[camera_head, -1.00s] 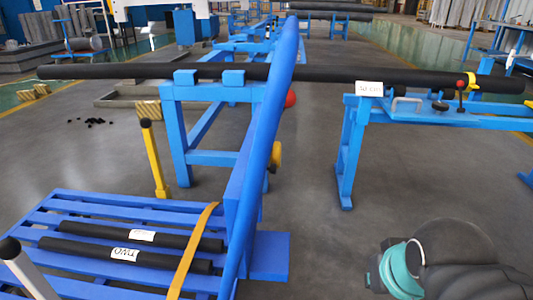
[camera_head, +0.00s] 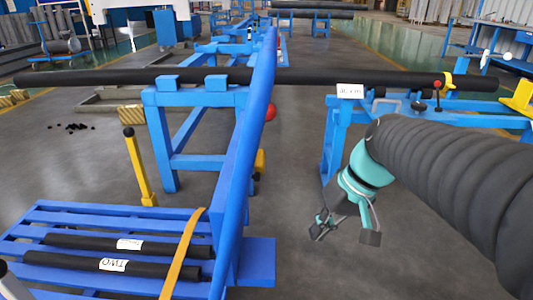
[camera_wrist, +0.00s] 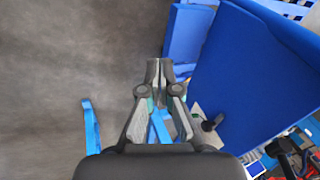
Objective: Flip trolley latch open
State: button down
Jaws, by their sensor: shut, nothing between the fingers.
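The blue trolley (camera_head: 258,252) stands at the lower left in the head view, with a slatted bed and a tall blue upright (camera_head: 246,150). A yellow part (camera_head: 260,162) and a red ball (camera_head: 270,112) show at the upright's right side; I cannot tell which thing is the latch. My gripper (camera_head: 340,236) hangs to the right of the trolley, apart from it, over the grey floor. In the wrist view my gripper (camera_wrist: 158,64) has its fingers together and holds nothing. A large blue panel (camera_wrist: 255,85) lies to their right.
A long black bar (camera_head: 300,77) rests across blue stands behind the trolley. A white label (camera_head: 350,91) and a red-topped lever (camera_head: 437,90) are on the right stand. Black rods (camera_head: 70,265) and an orange strap (camera_head: 184,255) lie on the trolley bed. Floor between the trolley and my gripper is clear.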

aim_at(253, 175)
jog(key=w+r+n+g+y+p, duration=0.1)
jog(key=w+y, duration=0.5)
jog(key=w, duration=0.6)
jog(key=w+r+n+g+y+p, duration=0.2)
jog(key=w+y, duration=0.4)
jog(key=w, duration=0.7)
jog(key=shift+a+r+n+g+p, duration=0.3)
jog(key=shift+n+g+p, duration=0.3)
jog(key=shift+n+p, duration=0.6)
jog(key=s+a+f, duration=0.2)
jog(key=s+a, duration=0.3)
jog(key=a, duration=0.5)
jog(key=shift+s+f+p, duration=0.25)
jog(key=shift+s+p, duration=0.05)
jog(key=shift+p, duration=0.15)
